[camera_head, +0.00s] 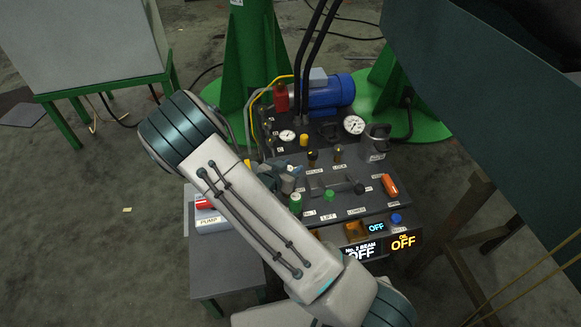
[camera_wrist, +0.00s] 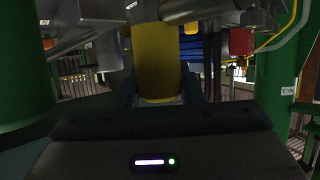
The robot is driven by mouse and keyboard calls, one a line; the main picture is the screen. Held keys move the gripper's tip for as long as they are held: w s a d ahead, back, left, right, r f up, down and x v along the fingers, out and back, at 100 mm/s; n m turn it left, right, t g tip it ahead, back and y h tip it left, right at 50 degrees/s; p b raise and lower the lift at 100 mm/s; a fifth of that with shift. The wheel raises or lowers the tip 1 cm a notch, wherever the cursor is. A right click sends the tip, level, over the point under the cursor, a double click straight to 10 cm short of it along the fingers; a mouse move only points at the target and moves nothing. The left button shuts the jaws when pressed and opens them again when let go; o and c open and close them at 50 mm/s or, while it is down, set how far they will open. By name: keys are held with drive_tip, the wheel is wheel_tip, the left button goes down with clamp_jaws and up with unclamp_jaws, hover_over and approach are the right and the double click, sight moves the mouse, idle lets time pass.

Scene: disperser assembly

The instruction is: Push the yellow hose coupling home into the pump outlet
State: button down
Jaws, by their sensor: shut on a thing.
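A yellow cylinder, which looks like the hose coupling (camera_wrist: 156,62), stands upright in the middle of the wrist view. My gripper (camera_wrist: 160,88) is shut on it, with a dark finger on each side. A grey rounded part (camera_wrist: 160,10) is at the coupling's top end; I cannot tell whether it is the pump outlet or how deep the coupling sits. In the head view my gripper (camera_head: 284,178) is over the left part of the control panel, mostly behind my arm. The coupling cannot be made out clearly there.
The dark panel (camera_head: 350,203) carries knobs, levers and lit OFF displays. A box labelled PUMP (camera_head: 211,222) is on a low grey table (camera_head: 222,275) at left. Green columns (camera_head: 245,50) stand behind.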

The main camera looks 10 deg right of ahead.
drive_tip(key=shift+f, duration=0.25)
drive_tip(key=c, duration=0.9)
unclamp_jaws()
drive_tip(key=p+v, duration=0.4)
drive_tip(key=v, duration=1)
drive_tip(key=shift+f, duration=0.1)
